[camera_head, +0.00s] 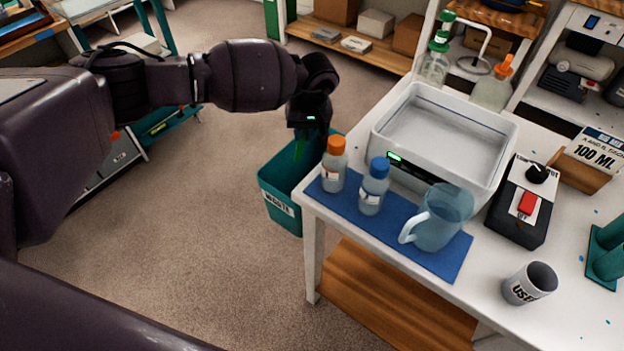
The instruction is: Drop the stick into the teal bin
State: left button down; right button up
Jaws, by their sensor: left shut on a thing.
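The teal bin (272,212) with a white label stands on the floor at the left side of the white table. My left gripper (304,130) is over the bin, pointing down. It is shut on a thin green stick (300,149), which hangs down from the fingers over the bin's opening. I cannot tell whether the stick's lower end is below the bin's rim. My right gripper is not in view.
The white table (390,288) is close on the right. On its blue mat (402,232) stand an orange-capped bottle (334,166), a blue-capped bottle (374,187) and a clear pitcher (438,218). A white basin (440,140) is behind them. The floor at left is clear.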

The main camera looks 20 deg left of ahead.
aim_at(304, 142)
pick_arm(q)
notch_tip(304, 142, down, 4)
jog(key=shift+f+b, duration=0.1)
jog(key=shift+b, duration=0.4)
jog(key=c, duration=1)
grip_release()
notch_tip(304, 142, up, 11)
jog(key=d+p, duration=0.1)
jog(key=d, duration=0.1)
jog(key=shift+p, duration=0.35)
